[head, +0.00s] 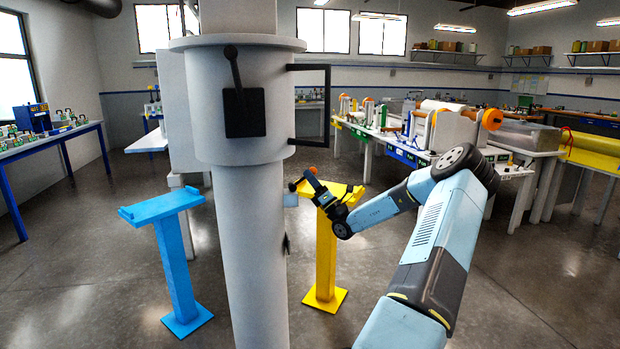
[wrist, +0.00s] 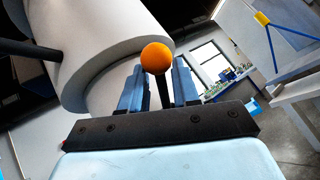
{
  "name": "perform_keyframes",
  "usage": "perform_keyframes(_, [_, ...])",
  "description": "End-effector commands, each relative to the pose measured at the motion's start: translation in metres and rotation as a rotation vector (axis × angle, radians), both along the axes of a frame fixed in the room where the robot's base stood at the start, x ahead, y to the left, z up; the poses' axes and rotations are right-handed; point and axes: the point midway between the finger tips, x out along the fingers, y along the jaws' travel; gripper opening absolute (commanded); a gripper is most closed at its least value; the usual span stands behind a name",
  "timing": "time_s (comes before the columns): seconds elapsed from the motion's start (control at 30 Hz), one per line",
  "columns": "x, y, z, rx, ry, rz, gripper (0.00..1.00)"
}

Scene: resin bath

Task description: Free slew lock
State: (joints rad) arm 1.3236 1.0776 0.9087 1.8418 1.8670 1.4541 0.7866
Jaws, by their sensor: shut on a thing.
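The grey-white column (head: 255,220) stands upright in front of me, with a wide collar near its top. I take the slew lock to be the lever with an orange ball knob (head: 312,170) at the column's right side. In the wrist view the orange knob (wrist: 155,58) stands on a dark stem between my blue fingers. My gripper (head: 309,183) is shut on this lever, and it also shows in the wrist view (wrist: 158,88). The lever's root is hidden. A separate black lever on a black plate (head: 245,112) sits on the collar's front.
A black frame handle (head: 328,105) sticks out right of the collar. A blue pedestal (head: 175,260) stands left of the column and a yellow pedestal (head: 325,260) behind my gripper. Benches with equipment (head: 440,145) fill the right back. The floor between is clear.

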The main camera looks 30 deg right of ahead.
Motion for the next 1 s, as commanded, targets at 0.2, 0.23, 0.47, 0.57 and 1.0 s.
perform_keyframes(0.2, [-0.0018, -0.0042, -0.0029, 0.027, -0.009, -0.006, 0.0])
perform_keyframes(0.23, [-0.0019, -0.0043, -0.0031, 0.028, -0.01, -0.006, 0.0])
perform_keyframes(0.47, [-0.0025, -0.0049, -0.004, 0.028, -0.009, -0.006, 0.0])
perform_keyframes(0.57, [-0.0027, -0.0052, -0.0043, 0.029, -0.008, -0.007, 0.0])
perform_keyframes(1.0, [-0.0011, -0.0018, -0.0028, 0.027, -0.01, -0.001, 0.56])
